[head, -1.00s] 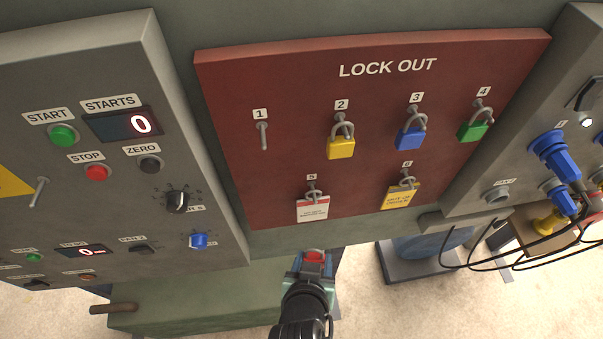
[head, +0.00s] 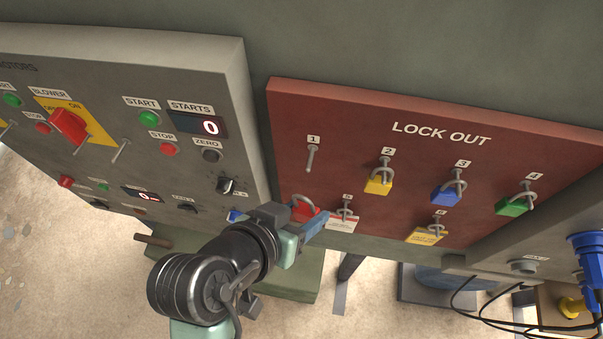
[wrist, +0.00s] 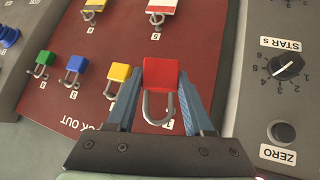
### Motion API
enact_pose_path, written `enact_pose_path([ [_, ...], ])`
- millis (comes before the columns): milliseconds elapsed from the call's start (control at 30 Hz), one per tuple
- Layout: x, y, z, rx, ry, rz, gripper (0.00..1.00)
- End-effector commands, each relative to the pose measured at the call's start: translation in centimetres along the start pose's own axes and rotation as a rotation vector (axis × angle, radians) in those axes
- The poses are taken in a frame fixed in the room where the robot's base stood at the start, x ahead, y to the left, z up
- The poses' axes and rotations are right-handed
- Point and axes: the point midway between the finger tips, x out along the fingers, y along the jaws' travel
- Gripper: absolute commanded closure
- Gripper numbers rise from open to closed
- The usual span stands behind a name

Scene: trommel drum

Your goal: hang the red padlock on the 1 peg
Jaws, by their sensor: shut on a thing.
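The red padlock (head: 305,211) is held by its body between the fingers of my gripper (head: 300,222), with its shackle pointing up in the head view. In the wrist view the red padlock (wrist: 160,80) sits between the two blue fingers of my gripper (wrist: 160,100), shackle toward the picture's bottom. The 1 peg (head: 312,157) is bare and sticks out at the upper left of the red lock out board (head: 420,105). The padlock is below the peg in the head view, apart from it. In the wrist view the shackle largely covers the peg area.
Yellow (head: 379,181), blue (head: 447,194) and green (head: 513,205) padlocks hang on pegs 2, 3 and 4. Tags hang on the two lower pegs, a white one (head: 342,222) close beside my gripper. A grey control panel (head: 225,80) with knobs and buttons juts out at the left.

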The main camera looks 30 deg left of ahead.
Motion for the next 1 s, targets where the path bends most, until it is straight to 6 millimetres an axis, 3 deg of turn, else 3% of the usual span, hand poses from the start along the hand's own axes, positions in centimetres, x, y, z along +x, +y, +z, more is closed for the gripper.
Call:
enact_pose_path([
  [1000, 4.4, -1.7, -4.0, 0.001, 0.001, -0.001, 1.0],
])
